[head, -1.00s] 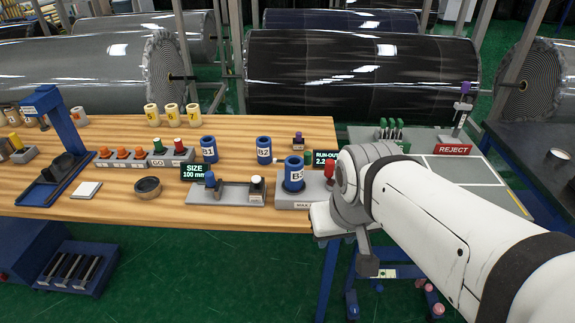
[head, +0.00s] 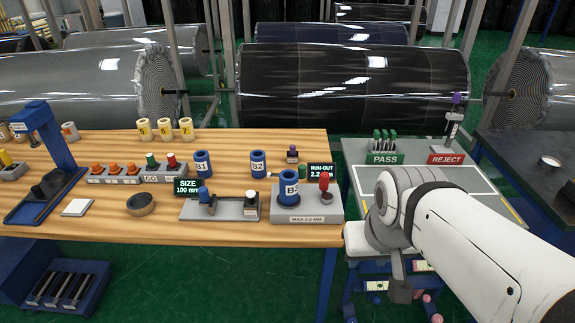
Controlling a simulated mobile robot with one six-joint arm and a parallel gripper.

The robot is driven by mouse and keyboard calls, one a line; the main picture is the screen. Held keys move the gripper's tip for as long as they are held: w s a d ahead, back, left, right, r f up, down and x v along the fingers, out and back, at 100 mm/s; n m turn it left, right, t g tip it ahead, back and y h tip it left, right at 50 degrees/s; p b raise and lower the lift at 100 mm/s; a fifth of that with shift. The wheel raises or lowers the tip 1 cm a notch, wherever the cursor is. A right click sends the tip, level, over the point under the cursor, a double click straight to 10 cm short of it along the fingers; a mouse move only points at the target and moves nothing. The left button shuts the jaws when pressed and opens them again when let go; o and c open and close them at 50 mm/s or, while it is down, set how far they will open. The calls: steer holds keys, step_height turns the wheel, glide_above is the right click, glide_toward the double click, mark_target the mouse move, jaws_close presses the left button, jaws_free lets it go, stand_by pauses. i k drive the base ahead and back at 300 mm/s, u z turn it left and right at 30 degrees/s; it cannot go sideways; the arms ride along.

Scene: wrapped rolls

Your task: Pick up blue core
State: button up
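My white arm comes in from the right. My gripper (head: 400,288) seems to be the dark part hanging below the wrist, right of the bench edge and apart from all cores. Its fingers cannot be made out.
The size gauge (head: 238,208) and a red-topped post (head: 324,186) stand near the cores. Yellow cores (head: 165,130) line the back. A side table holds PASS (head: 385,159) and REJECT (head: 446,159) signs. Large wrapped rolls (head: 350,85) lie behind.

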mark_target(289, 181)
steer(key=u, duration=0.05)
steer(key=i, duration=0.9)
steer(key=z, duration=0.05)
